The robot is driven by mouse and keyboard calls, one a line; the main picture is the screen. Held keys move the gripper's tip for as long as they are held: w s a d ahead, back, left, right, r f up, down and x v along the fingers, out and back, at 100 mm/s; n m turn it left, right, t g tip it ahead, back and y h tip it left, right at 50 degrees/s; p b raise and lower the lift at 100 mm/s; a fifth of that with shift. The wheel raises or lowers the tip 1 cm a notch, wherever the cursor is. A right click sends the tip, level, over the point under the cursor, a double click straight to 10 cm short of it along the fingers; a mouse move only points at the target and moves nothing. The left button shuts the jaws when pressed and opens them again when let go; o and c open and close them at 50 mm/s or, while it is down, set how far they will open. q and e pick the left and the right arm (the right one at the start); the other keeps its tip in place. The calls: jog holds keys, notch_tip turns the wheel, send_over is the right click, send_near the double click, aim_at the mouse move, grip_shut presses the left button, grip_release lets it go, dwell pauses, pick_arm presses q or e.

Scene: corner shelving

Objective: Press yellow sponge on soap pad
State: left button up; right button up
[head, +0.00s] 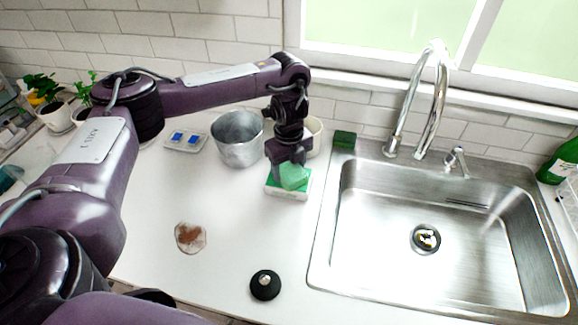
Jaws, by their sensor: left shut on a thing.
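My left gripper (289,160) points down over the counter, shut on a light green sponge (295,178). No clearly yellow sponge shows; the held one looks green. Directly below it lies a flat pad with a green top and white edge (289,194), which looks like the soap pad. The sponge overlaps the pad in the head view and sits at or just above its surface; I cannot tell whether they touch. The gripper hides part of the sponge and of the pad's back. My right gripper is not in view.
A metal pot (238,140) stands left of the gripper, with a cream pot (315,133) close behind. A dark green block (344,139) lies by the sink (385,265). A brown-stained patch (190,238) and a black round object (265,285) are in front. The counter between is clear.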

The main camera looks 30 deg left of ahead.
aim_at(289, 168)
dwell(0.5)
pick_arm(q)
notch_tip(289, 168, up, 3)
jog(key=shift+f+p, duration=0.15)
jog(key=shift+p, duration=1.1)
notch_tip(289, 168, up, 4)
jog(key=p, duration=0.5)
jog(key=shift+r, duration=0.2)
jog(key=shift+f, duration=0.1)
